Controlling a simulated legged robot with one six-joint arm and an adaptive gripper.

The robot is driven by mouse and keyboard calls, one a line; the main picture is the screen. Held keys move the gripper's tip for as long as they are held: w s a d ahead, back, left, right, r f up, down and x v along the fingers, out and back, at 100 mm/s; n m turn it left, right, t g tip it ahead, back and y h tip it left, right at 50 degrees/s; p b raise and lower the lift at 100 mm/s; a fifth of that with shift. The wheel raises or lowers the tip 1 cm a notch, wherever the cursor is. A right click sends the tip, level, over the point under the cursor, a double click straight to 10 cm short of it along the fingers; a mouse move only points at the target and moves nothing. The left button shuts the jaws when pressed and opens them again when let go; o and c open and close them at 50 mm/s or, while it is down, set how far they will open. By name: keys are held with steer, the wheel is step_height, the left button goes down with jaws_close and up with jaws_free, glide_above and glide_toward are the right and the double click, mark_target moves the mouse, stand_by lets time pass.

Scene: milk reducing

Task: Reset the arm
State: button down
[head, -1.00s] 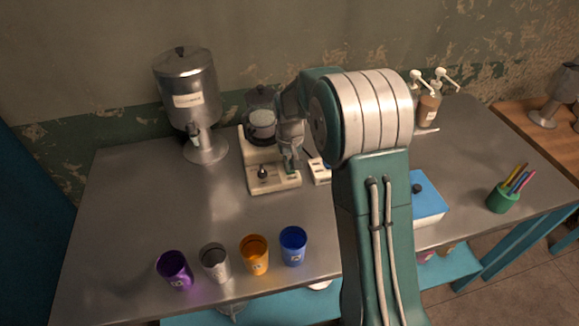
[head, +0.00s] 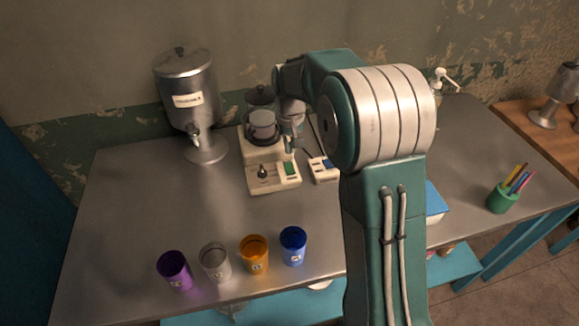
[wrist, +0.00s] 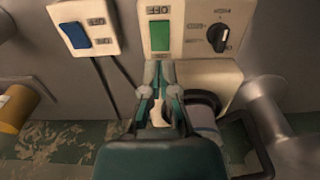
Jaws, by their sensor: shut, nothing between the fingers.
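My gripper (head: 290,147) is at the cream machine, above and behind its green switch (head: 291,168). In the wrist view my gripper (wrist: 158,72) points at the machine's front panel, its tips just short of the green switch (wrist: 159,36). The fingers are shut with nothing between them. The cream machine (head: 258,184) carries a clear jug (head: 262,124) and has a black knob (wrist: 218,38) beside the switch. My arm rises on the right of the head view and hides part of the table.
A switch box (head: 323,176) with a blue rocker stands right of the machine, with cables behind it. A metal dispenser (head: 187,85) stands at back left. Purple (head: 174,270), grey (head: 214,262), orange (head: 254,255) and blue (head: 293,246) cups line the front. The table's left middle is clear.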

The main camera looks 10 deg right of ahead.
stand_by(0.4)
steer(key=s+r+t, duration=0.1)
steer(key=s+r, duration=0.6)
steer(key=r, duration=0.1)
steer(key=s+r+t, duration=0.2)
steer(key=s, duration=0.9)
steer(key=s+r+t, duration=0.2)
steer(key=s, duration=1)
steer(key=shift+r+t, duration=0.15)
steer(key=shift+t, duration=0.15)
steer(key=shift+s, duration=0.1)
